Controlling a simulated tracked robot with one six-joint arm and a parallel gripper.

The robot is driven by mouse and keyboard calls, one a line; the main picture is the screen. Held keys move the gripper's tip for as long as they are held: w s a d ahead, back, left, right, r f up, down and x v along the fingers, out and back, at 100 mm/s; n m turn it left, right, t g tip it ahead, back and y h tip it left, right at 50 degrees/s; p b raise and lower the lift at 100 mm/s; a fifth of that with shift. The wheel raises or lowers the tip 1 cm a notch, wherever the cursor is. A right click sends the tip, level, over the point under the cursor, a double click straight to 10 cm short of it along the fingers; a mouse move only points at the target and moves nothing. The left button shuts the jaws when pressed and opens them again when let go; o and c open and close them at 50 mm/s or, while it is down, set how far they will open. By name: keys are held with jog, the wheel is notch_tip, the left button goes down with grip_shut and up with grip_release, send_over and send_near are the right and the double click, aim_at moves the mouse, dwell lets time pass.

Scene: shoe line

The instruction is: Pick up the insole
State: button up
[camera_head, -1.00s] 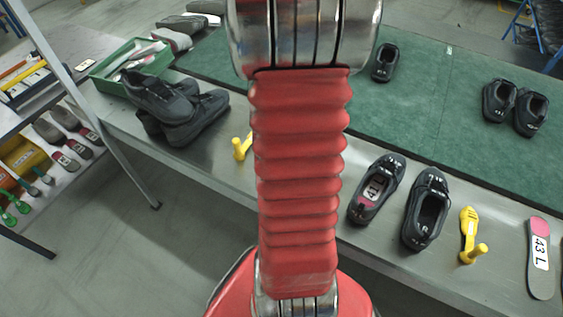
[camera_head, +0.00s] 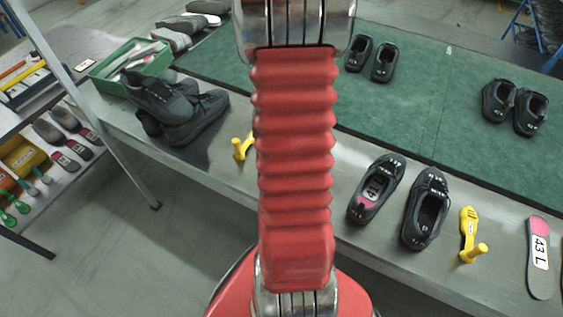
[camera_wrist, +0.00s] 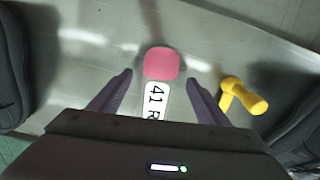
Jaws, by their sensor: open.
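The insole (camera_wrist: 162,64) with a pink heel and a white label reading "41 R" lies on the grey metal bench top in the wrist view. My gripper (camera_wrist: 157,78) is open, with one dark finger on each side of the insole and visible gaps between. The insole's lower part is hidden by the gripper body. In the head view my red arm covers this spot, so neither this insole nor my gripper shows. Another insole (camera_head: 540,258), labelled "43 L", lies at the right of the bench.
A yellow tool (camera_wrist: 243,96) stands right of my gripper in the wrist view. A dark shoe (camera_wrist: 12,65) is at the left edge. In the head view, a black shoe (camera_head: 376,188) holding a pink-heeled insole and another shoe (camera_head: 425,208) stand right of my arm. A green mat (camera_head: 440,120) lies behind.

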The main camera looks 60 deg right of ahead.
jog(key=shift+f, duration=1.4)
jog(key=shift+c, duration=0.7)
jog(key=c, duration=1)
notch_tip(320, 180, up, 10)
jog(key=shift+s, duration=0.1)
